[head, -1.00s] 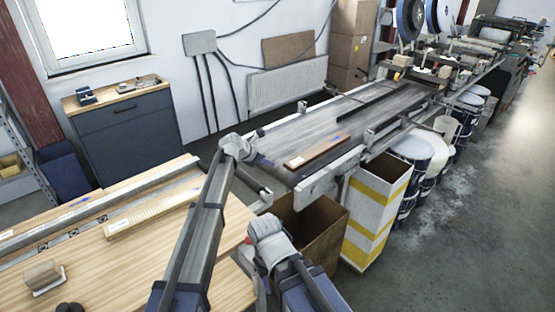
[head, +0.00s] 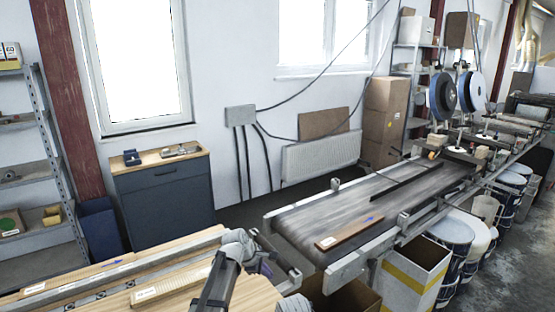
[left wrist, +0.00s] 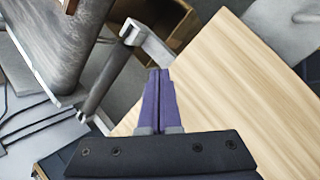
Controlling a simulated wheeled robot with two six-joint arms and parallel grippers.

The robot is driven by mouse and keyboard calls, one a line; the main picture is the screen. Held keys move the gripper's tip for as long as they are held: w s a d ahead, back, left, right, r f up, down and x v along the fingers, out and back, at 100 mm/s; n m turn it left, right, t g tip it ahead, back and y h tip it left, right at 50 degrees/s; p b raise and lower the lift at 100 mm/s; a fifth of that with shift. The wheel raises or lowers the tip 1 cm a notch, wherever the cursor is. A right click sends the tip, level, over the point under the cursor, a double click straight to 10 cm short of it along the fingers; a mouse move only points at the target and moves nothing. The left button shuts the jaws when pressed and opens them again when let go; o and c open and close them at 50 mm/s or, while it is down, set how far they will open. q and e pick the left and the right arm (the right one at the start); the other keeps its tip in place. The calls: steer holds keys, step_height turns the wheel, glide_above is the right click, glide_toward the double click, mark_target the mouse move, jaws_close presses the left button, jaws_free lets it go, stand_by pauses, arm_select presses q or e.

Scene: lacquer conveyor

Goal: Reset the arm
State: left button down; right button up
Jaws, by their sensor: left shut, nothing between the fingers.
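My left arm reaches up from the bottom edge in the head view. My left gripper (head: 267,268) is just off the near left end of the conveyor, over the gap beside the wooden workbench (head: 262,297). In the left wrist view its two purple fingers (left wrist: 159,73) lie together, shut with nothing between them. They point past the bench corner towards the conveyor's end. The grey top of my right arm shows at the bottom edge of the head view; its gripper cannot be seen.
The conveyor (head: 310,210) carries a brown board (head: 350,233). An open cardboard box (head: 345,298) and a yellow-striped bin (head: 412,275) stand by its near end. A dark cabinet (head: 165,200) stands behind.

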arm_select(q)
steer(key=s+a+m, duration=0.2)
steer(key=s, duration=0.2)
steer(key=s+a+f+m+g+y, duration=0.1)
steer(key=s+a+m, duration=0.2)
steer(key=s, duration=0.1)
steer(key=s+a+f+m+y, duration=0.1)
steer(key=s+a+m, duration=0.1)
steer(key=s, duration=0.2)
steer(key=shift+s+a+m, duration=0.25)
steer(key=shift+s+m, duration=0.05)
steer(key=shift+m, duration=0.1)
steer(key=s+a+m+g+y, duration=0.1)
steer(key=s+a+m, duration=0.25)
steer(key=s, duration=0.25)
steer(key=s+a+m+g+y, duration=0.1)
steer(key=s+a+m+y, duration=0.15)
steer(key=s+m, duration=0.35)
steer(key=s+d+m, duration=0.1)
steer(key=s+d, duration=0.1)
steer(key=d, duration=0.3)
steer(key=s+d+m+g, duration=0.1)
steer(key=s+d, duration=0.2)
steer(key=d, duration=0.2)
steer(key=shift+s+f, duration=0.35)
steer(key=shift+f, duration=0.05)
